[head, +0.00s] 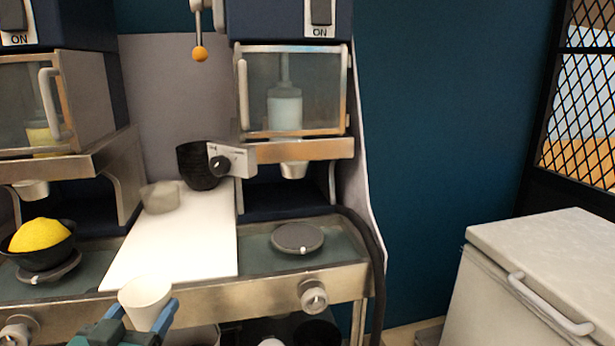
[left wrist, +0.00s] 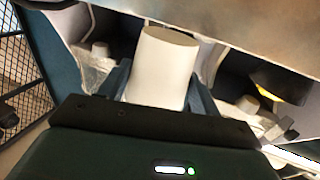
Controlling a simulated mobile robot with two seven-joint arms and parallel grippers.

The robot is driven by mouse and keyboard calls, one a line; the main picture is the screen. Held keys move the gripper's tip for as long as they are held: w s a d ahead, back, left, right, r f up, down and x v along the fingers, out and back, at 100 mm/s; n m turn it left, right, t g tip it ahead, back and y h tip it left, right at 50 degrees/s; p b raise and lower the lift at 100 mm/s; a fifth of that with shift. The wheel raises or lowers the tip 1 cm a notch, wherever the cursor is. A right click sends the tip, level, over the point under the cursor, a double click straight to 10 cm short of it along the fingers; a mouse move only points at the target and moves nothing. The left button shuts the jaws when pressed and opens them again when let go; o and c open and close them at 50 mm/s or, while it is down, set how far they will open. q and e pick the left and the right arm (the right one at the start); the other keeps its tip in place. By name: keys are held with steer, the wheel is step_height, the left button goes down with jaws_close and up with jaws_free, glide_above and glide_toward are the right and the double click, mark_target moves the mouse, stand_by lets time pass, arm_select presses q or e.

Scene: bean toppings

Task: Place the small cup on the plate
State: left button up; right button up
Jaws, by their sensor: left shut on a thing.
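The small white cup (head: 145,302) is upright at the bottom of the head view, in front of the counter's metal front edge. My left gripper (head: 143,312) is shut on it, with a blue finger on each side. The cup (left wrist: 163,70) also shows between the fingers in the left wrist view. A round grey plate (head: 298,238) lies on the counter under the right dispenser, to the right of the cup and farther back. It is empty. My right gripper is not in view.
A bowl of yellow topping (head: 40,240) stands at left. A white chest (head: 545,265) stands at right.

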arm_select(q)
steer(key=s+d+f+y+p, duration=0.1)
steer(key=s+d+f+p, duration=0.1)
steer(key=s+d+f, duration=0.2)
steer(key=s+d, duration=0.2)
steer(key=s, duration=0.1)
steer(key=shift+f+n, duration=0.4)
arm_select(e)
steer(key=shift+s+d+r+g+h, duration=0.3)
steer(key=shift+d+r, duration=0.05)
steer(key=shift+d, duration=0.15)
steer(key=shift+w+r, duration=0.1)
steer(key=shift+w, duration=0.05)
